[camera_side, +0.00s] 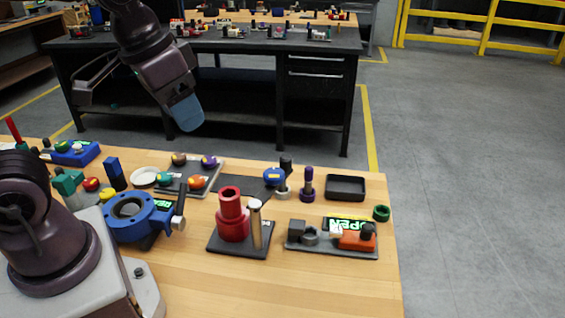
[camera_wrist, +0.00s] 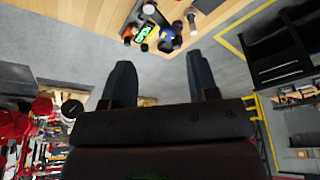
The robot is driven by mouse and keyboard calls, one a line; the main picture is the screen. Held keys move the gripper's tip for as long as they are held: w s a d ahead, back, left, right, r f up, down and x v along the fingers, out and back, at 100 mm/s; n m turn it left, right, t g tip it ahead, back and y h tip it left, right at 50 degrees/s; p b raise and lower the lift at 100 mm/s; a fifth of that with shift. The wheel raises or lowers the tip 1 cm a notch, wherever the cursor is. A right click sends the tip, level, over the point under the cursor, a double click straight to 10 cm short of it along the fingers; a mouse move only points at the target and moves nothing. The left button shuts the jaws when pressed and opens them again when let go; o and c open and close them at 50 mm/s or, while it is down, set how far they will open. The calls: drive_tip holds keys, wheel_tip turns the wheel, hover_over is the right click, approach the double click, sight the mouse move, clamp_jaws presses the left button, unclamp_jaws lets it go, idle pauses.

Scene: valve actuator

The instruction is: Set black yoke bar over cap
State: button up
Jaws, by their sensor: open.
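My gripper (camera_side: 185,112) is raised high above the back left of the wooden bench in the side view, well clear of everything. In the wrist view its two dark fingers (camera_wrist: 160,82) stand apart with nothing between them. I cannot surely pick out the black yoke bar or the cap. A dark flat piece (camera_side: 238,187) lies near the bench middle, and a small black upright part (camera_side: 286,165) stands by a blue-topped piece (camera_side: 274,177). A blue ring-shaped valve body (camera_side: 130,213) sits at left. A stepped red cylinder (camera_side: 232,216) stands on a black base (camera_side: 240,248).
A beige-topped post (camera_side: 256,225) stands beside the red cylinder. A grey fixture (camera_side: 310,246) holds an orange part (camera_side: 357,238). A black tray (camera_side: 345,187), a purple post (camera_side: 307,185) and a green ring (camera_side: 381,213) are at right. The bench front is clear.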

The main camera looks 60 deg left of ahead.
sight(285, 156)
drive_tip(key=w+a+f+n+g, duration=0.1)
drive_tip(key=w+f+g, duration=0.15)
drive_tip(key=w, duration=0.75)
drive_tip(key=w+a+f+n+g, duration=0.15)
drive_tip(key=w+f, duration=0.25)
drive_tip(key=w, duration=0.7)
wheel_tip(285, 156, down, 12)
drive_tip(key=shift+s+a+f, duration=0.15)
drive_tip(key=shift+f, duration=0.05)
clamp_jaws()
